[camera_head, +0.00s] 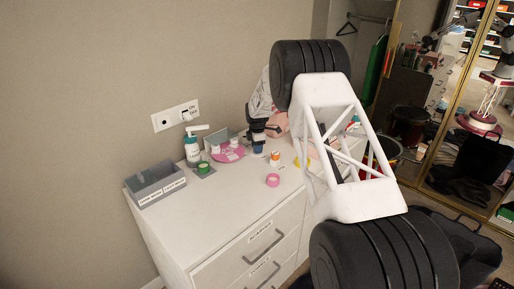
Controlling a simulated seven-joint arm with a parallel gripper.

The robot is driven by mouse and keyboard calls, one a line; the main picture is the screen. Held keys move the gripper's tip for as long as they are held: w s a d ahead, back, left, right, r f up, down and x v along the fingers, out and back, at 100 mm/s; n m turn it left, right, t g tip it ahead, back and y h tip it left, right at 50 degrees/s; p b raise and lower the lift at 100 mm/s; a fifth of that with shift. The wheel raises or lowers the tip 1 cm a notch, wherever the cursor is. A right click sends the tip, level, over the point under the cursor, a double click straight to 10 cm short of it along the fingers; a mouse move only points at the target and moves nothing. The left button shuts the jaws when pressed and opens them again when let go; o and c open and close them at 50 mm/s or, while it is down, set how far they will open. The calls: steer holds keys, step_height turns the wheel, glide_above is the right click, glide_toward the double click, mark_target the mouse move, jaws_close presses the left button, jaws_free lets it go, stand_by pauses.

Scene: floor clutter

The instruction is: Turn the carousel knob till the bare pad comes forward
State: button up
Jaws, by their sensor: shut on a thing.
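The carousel (228,154) is a magenta disc on the white dresser top, with small white pieces standing on it. My gripper (258,148) points down at the disc's right side, its dark fingers shut on a small blue piece that looks like the carousel knob. The fingers hide most of that piece. I cannot tell from this view which pad is bare or which way it faces.
A grey labelled bin (155,186) stands at the dresser's left edge. A soap pump bottle (192,150) and a green-topped piece (204,168) stand left of the carousel. A pink ring (272,180) and an orange-topped jar (275,157) lie right. The front top is clear.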

steer(key=shift+n, duration=1.3)
steer(key=o, duration=0.9)
steer(key=shift+r, duration=3.9)
